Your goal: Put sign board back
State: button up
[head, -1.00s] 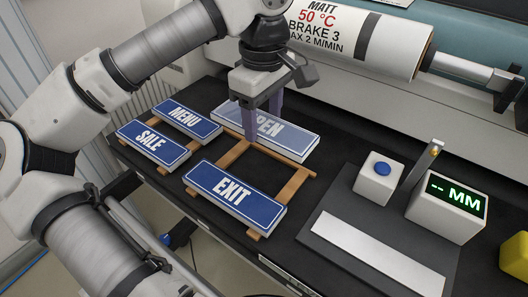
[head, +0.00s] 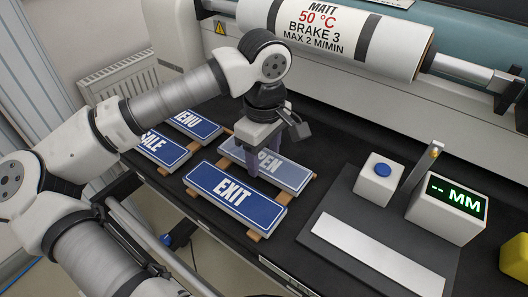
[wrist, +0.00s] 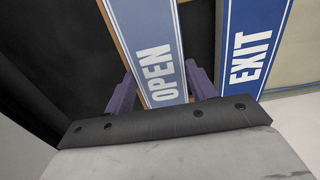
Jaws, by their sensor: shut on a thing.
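The blue OPEN sign board (head: 288,177) lies flat, white lettering up, on or just above the wooden rack (head: 294,203), behind the EXIT board; contact with the rails is hard to tell. My gripper (head: 258,168) is shut on the OPEN board, its purple fingers on the board's two long sides. In the wrist view the OPEN board (wrist: 150,45) runs between both fingers. The EXIT sign board (head: 235,198) lies on the front of the same rack. It also shows in the wrist view (wrist: 250,50), to the right, with a gap to the OPEN board.
The SALE board (head: 160,150) and MENU board (head: 196,125) lie to the left, partly behind my arm. On the right stand a grey plate (head: 340,245), a blue-buttoned box (head: 377,180) and a display (head: 448,208). A large roller (head: 340,30) spans the back.

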aim_at(264, 160)
jog(key=o, duration=1.1)
jog(key=shift+f, duration=0.1)
notch_tip(264, 160, up, 12)
jog(key=shift+r, duration=0.15)
